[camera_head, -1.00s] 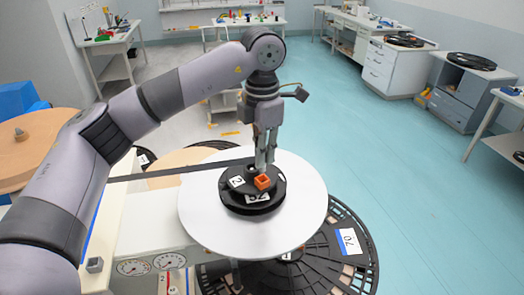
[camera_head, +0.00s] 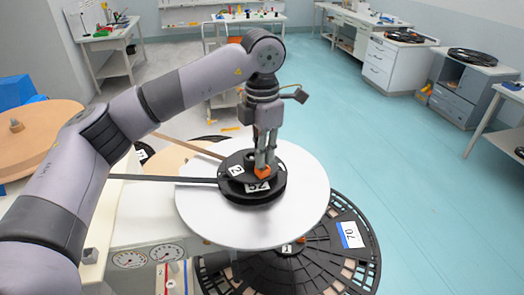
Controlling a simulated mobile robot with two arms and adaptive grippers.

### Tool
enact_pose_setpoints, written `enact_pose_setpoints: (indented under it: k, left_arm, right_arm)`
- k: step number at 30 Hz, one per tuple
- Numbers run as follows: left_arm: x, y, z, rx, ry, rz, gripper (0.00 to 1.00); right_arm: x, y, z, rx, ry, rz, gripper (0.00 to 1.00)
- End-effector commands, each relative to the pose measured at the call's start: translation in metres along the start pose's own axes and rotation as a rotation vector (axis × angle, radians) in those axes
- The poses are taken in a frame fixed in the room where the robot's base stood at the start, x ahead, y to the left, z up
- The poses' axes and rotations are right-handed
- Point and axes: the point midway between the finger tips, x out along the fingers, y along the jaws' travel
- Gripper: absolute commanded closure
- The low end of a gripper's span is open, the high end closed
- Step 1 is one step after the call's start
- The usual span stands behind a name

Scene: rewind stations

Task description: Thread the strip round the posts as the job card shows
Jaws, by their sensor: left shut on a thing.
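My left gripper (camera_head: 264,168) points down over the middle of the picture, shut on a small orange block (camera_head: 263,173) on top of a black round hub (camera_head: 268,195). The hub bears white labels, one with a 2, and sits on a pale round plate (camera_head: 305,205). A dark strip (camera_head: 165,178) runs taut from the left to the hub's left side. A brown strip length (camera_head: 187,145) slants from the upper left towards the back of the hub. The fingers hide part of the hub top. I cannot make out the posts or job card. My right gripper is out of view.
A large black slotted reel (camera_head: 330,270) labelled 70 lies below the plate. Gauges (camera_head: 148,257) are at the lower left, and a tan disc (camera_head: 35,140) is at the far left. Benches and cabinets (camera_head: 395,70) stand behind. The blue floor (camera_head: 430,215) at the right is clear.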

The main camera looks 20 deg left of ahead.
Motion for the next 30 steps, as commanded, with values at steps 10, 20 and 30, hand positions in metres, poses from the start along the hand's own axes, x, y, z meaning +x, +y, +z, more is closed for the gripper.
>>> enact_pose_setpoints:
  k: [10, 20, 30]
  left_arm:
    - [0.0040, 0.0001, 0.0001, 0.000, -0.001, 0.000, 1.00]
    - [0.0040, 0.0001, 0.0001, 0.000, 0.000, 0.000, 0.74]
    - [0.0041, 0.0001, 0.0001, 0.000, 0.000, 0.000, 0.65]
  right_arm:
    - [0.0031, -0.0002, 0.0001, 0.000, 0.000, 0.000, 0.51]
    - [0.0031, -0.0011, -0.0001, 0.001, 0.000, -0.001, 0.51]
    - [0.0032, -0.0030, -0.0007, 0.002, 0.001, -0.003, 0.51]
